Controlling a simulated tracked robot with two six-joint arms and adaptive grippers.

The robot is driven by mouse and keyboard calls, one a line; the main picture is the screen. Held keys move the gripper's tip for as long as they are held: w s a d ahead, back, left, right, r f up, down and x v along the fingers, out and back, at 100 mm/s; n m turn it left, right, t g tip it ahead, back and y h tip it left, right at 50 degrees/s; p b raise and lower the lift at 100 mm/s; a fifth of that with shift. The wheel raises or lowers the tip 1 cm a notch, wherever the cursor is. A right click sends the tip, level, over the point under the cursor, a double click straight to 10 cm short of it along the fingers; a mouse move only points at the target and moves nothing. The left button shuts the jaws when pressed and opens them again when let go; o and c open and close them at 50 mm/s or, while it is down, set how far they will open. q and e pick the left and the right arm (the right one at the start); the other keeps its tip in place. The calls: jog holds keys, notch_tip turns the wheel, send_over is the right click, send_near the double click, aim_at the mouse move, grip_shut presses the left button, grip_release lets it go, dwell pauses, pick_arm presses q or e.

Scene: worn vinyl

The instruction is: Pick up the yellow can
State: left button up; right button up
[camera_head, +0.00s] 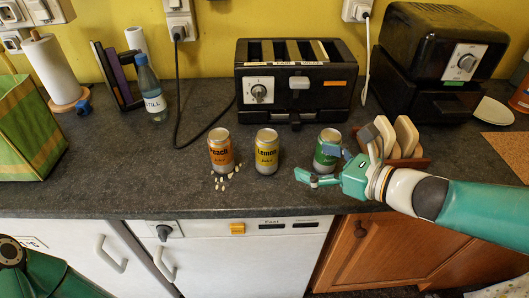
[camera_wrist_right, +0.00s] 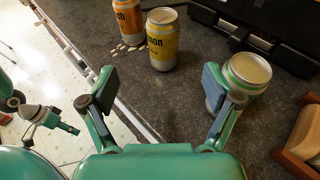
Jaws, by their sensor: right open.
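The yellow can (camera_head: 266,152), labelled Lemon, stands upright on the dark counter, between an orange can (camera_head: 221,151) on its left and a green can (camera_head: 327,151) on its right. My right gripper (camera_head: 316,166) is open and empty, to the right of the yellow can and in front of the green one, partly covering the green can. In the right wrist view the yellow can (camera_wrist_right: 162,42) stands beyond the gap between the open fingers (camera_wrist_right: 158,85), apart from them. The green can's top shows behind the right-hand finger. Green parts at that view's left edge may be my left gripper (camera_wrist_right: 42,115); its jaws are unclear.
Small pale pellets (camera_head: 226,178) lie by the orange can. A black toaster (camera_head: 296,83) stands behind the cans. A wooden rack with pale slabs (camera_head: 405,137) is right of the green can. The counter's front edge (camera_head: 150,211) is close. Free counter lies before the yellow can.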

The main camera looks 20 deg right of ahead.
aim_at(276, 148)
jog(key=b+x, duration=0.1)
jog(key=x, duration=0.8)
jog(key=shift+w+d+f, duration=0.1)
jog(key=shift+w+f, duration=0.05)
jog(key=shift+f, duration=0.05)
jog(key=shift+x, duration=2.7)
jog(key=shift+w+r, duration=0.1)
jog(key=shift+r, duration=0.05)
jog(key=c, duration=1.3)
jog(key=shift+c, duration=1)
jog(key=shift+r+p, duration=0.2)
jog(key=shift+p, duration=0.1)
